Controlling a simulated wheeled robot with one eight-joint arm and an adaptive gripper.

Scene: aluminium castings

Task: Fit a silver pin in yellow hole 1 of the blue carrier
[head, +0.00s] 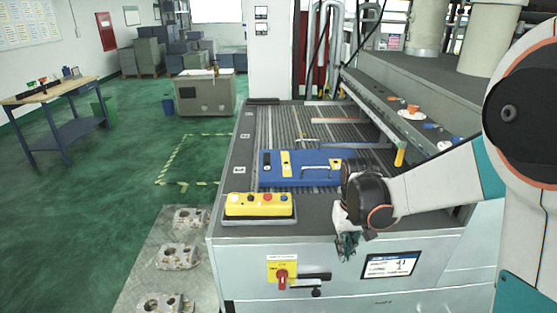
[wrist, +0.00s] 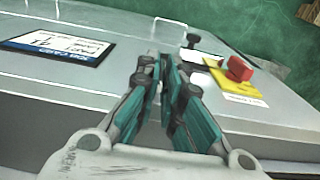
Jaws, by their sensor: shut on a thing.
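The blue carrier (head: 268,180) lies flat on the slatted top of the machine in the head view. It bears a yellow strip (head: 286,163) and a pale bar-shaped handle at its right. I cannot make out the numbered holes at this size. My gripper (head: 346,245) hangs in front of the machine's front edge, below and to the right of the carrier, apart from it. In the wrist view my gripper (wrist: 163,62) has its teal-backed fingers closed together at the tips. What they grip, taken as a silver pin, is mostly hidden between them. The carrier is outside the wrist view.
A yellow button box (head: 258,205) stands at the machine's front left corner. A red knob on a yellow plate (head: 282,273), a black lever and a label card (head: 390,264) are on the front panel. An orange-and-yellow post (head: 400,153) stands right of the carrier. Castings lie at lower left.

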